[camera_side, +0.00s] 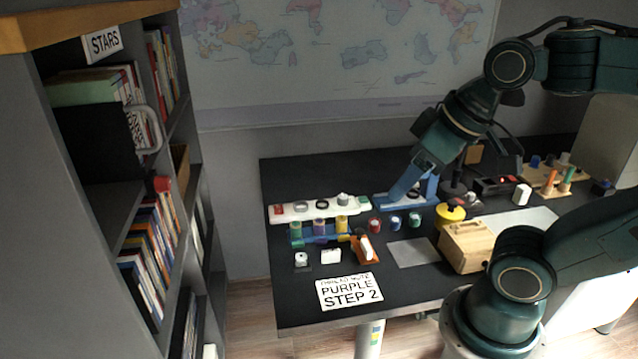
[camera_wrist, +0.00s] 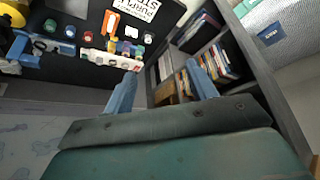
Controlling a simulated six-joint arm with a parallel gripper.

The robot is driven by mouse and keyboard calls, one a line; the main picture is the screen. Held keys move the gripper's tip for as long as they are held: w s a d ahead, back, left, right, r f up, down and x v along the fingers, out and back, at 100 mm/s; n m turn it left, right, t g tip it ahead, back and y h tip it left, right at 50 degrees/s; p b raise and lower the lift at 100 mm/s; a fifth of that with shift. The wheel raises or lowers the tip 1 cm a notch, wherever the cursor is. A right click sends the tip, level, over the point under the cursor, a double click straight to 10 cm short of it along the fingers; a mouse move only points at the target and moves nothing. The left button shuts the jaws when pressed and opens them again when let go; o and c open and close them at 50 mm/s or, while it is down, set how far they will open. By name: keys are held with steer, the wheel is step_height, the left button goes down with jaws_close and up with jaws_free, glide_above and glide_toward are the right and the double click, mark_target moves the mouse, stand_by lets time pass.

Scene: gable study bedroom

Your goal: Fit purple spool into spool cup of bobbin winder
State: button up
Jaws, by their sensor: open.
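The purple spool (camera_side: 319,228) stands in a blue rack between a green spool (camera_side: 295,231) and a yellow spool (camera_side: 342,224). Behind them lies a long white base (camera_side: 290,212) with ring-like cups and small knobs, which looks like the bobbin winder; I cannot tell which ring is the spool cup. The white base also shows in the wrist view (camera_wrist: 112,60). My gripper (camera_side: 393,196) is open and empty, to the right of the base and above a blue fixture (camera_side: 419,201). In the wrist view its two blue fingers (camera_wrist: 162,73) are spread apart, with nothing between them.
Red (camera_side: 375,225), blue (camera_side: 395,222) and green (camera_side: 415,220) spools stand right of the rack. A bookshelf (camera_side: 150,230) stands left.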

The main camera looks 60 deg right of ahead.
steer(key=w+d+m+g, duration=0.2)
steer(key=w+d+m, duration=0.15)
steer(key=w, duration=0.55)
steer(key=m+g, duration=0.4)
steer(key=m, duration=0.8)
glide_above(319, 221)
step_height(319, 221, down, 21)
steer(key=shift+a+f, duration=0.1)
steer(key=shift+f, duration=4.4)
steer(key=shift+f, duration=0.1)
steer(key=shift+f, duration=2.5)
